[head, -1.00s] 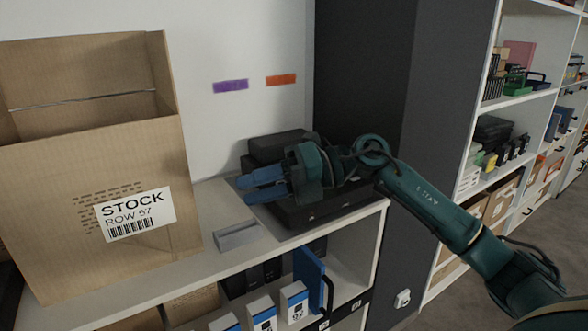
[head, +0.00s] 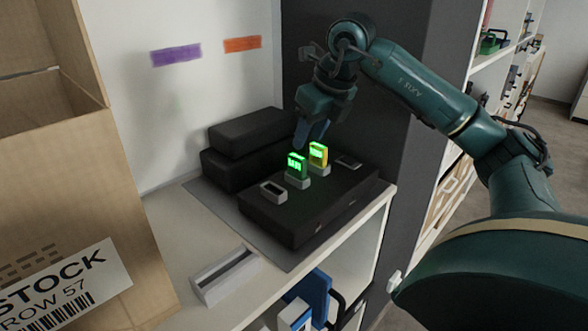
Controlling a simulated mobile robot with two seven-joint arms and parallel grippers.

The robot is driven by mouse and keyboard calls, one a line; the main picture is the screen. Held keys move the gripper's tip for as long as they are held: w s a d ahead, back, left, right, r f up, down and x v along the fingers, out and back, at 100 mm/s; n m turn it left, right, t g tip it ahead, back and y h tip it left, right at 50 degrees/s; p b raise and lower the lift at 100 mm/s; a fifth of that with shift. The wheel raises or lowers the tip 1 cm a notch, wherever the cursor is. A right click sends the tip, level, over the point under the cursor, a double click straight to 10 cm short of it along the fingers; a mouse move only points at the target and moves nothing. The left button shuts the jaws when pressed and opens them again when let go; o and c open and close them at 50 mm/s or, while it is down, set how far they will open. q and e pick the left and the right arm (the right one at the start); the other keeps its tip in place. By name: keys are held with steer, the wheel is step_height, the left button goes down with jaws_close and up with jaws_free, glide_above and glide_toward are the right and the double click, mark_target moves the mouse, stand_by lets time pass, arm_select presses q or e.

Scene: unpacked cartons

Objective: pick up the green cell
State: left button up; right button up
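The green cell (head: 297,166), a small glowing block, stands upright in a grey socket on a black charger box (head: 310,208). A yellow cell (head: 318,155) stands just right of and behind it in its own socket. My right gripper (head: 309,143) points down, just above and behind the two cells, its blue fingers apart with nothing seen between them. Whether a fingertip touches the green cell I cannot tell. My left gripper is not in view.
The charger's other two sockets (head: 273,192) look empty. Black cases (head: 248,133) are stacked behind it, against the wall. A grey slotted holder (head: 225,276) lies at the shelf's front. A large carton (head: 60,200) fills the left. A dark panel closes the right.

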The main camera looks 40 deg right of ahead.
mark_target(298, 157)
steer(key=x, duration=0.8)
steer(key=shift+w+d+f, duration=0.15)
steer(key=shift+w+f, duration=0.05)
steer(key=shift+w, duration=0.3)
steer(key=shift+c, duration=0.3)
jaws_close()
